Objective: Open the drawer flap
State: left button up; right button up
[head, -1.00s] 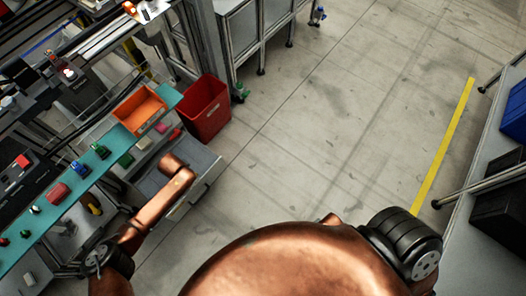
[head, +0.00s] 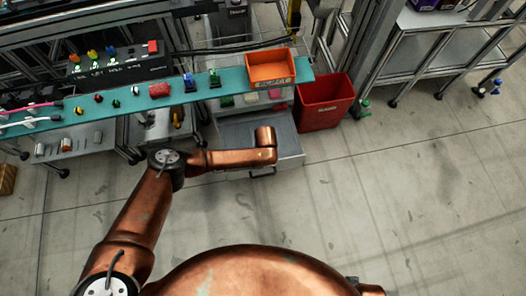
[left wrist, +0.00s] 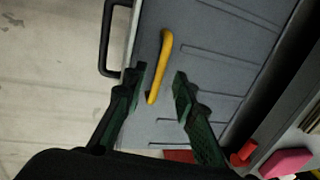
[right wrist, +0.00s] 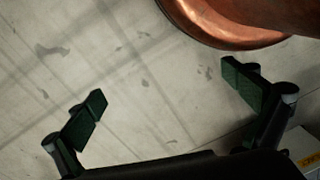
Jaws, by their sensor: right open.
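The grey drawer (head: 289,145) is pulled out under the teal shelf, partly covered by my left arm in the head view. In the left wrist view, its ribbed grey panel (left wrist: 215,50) carries a yellow handle (left wrist: 164,60). A black pull handle (left wrist: 106,45) is on the drawer's front edge. My left gripper (left wrist: 160,83) is open, with fingertips on either side of the yellow handle's near end; contact cannot be told. My left gripper is hidden in the head view. My right gripper (right wrist: 166,85) is open and empty above the floor.
A teal shelf (head: 215,88) with several small coloured parts and an orange bin (head: 271,68) runs above the drawer. A red bin (head: 322,103) stands right of the drawer. The floor in front is clear.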

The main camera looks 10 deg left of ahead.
pick_arm(q)
jog(key=shift+w+f, duration=0.1)
jog(key=shift+f, duration=0.65)
jog(key=shift+r, duration=0.1)
jog(key=shift+c, duration=0.6)
grip_shut()
